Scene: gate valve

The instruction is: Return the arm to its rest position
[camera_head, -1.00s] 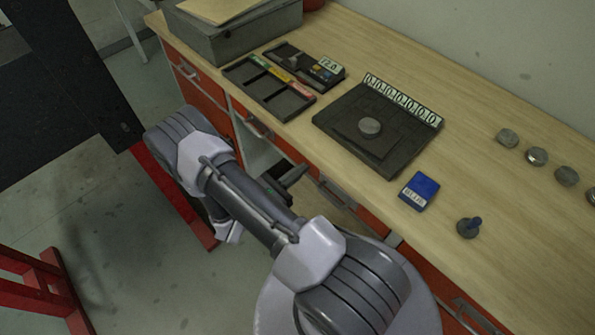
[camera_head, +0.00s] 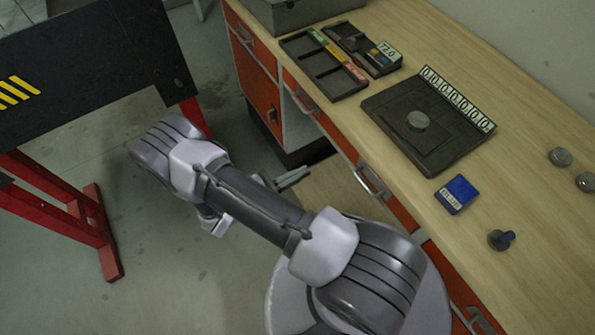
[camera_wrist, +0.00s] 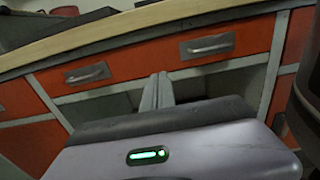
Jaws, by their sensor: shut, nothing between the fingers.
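My arm (camera_head: 255,207) is folded in front of the workbench in the head view, with its elbow toward the left. My gripper (camera_head: 292,178) shows partly behind the arm, off the bench's front edge and below the level of its top. In the wrist view my gripper's fingers (camera_wrist: 157,92) are together with nothing between them. They point toward the open space under the orange drawers (camera_wrist: 225,45). The link between elbow and gripper is partly hidden.
The wooden bench top (camera_head: 345,118) holds a black plate with a round grey disc (camera_head: 418,120), a blue box (camera_head: 457,194), a tray (camera_head: 325,70) and several small discs. A black panel on red legs (camera_head: 100,75) stands at the left. Floor shows between.

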